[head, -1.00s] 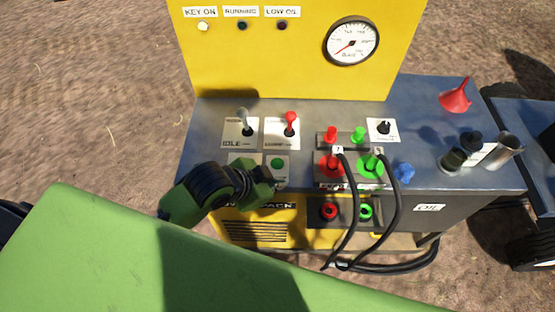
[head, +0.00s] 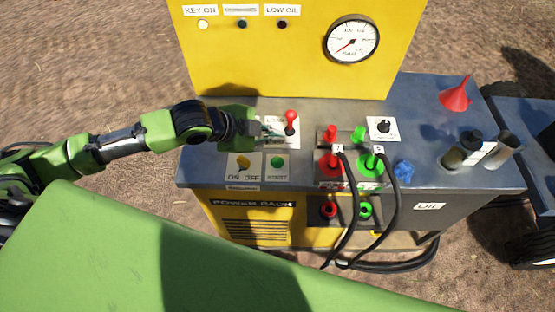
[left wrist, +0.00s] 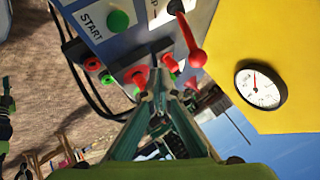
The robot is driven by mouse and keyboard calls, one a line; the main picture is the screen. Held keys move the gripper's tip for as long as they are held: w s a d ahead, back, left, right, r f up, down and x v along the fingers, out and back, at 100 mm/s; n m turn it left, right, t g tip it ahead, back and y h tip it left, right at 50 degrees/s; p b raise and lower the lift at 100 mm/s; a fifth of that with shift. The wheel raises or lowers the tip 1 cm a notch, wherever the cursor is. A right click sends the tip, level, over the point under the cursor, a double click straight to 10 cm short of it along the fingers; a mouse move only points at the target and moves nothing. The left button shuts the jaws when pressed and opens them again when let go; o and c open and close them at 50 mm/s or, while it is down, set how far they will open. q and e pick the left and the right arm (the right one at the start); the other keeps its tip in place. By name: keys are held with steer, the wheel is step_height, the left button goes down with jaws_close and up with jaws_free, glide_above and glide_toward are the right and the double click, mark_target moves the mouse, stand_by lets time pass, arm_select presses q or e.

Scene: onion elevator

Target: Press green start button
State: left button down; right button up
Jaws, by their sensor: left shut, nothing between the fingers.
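The green start button (head: 278,162) sits on a white plate on the power pack's top, just right of the yellow ON/OFF switch (head: 243,161). In the left wrist view the green button (left wrist: 118,20) shows on its START plate at the upper left. My left gripper (head: 280,132) is shut and empty. It is above the panel, beyond the button in the head view and close to the red-knobbed lever (head: 291,122). The lever also shows in the left wrist view (left wrist: 190,42). The grey-knobbed lever is hidden behind my left gripper. My right gripper is not in view.
Red and green hose couplings (head: 370,165) with black hoses stand right of the button. A gauge (head: 352,41) is on the yellow back panel (head: 300,75). A red funnel (head: 456,98) and bottles (head: 470,145) are at the right.

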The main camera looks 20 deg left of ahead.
arm_select(q)
steer(key=b, duration=0.7)
glide_above(281, 159)
steer(key=s+a, duration=0.1)
steer(key=s, duration=0.1)
steer(key=f, duration=0.7)
steer(key=shift+w+a, duration=0.1)
steer(key=shift+w, duration=0.15)
steer(key=shift+f+b, duration=0.35)
steer(key=shift+f, duration=0.55)
steer(key=shift+f, duration=0.15)
steer(key=shift+f, duration=0.3)
steer(key=shift+s+f, duration=0.1)
steer(key=shift+f, duration=0.5)
stand_by(0.6)
steer(key=shift+r+p, duration=1.05)
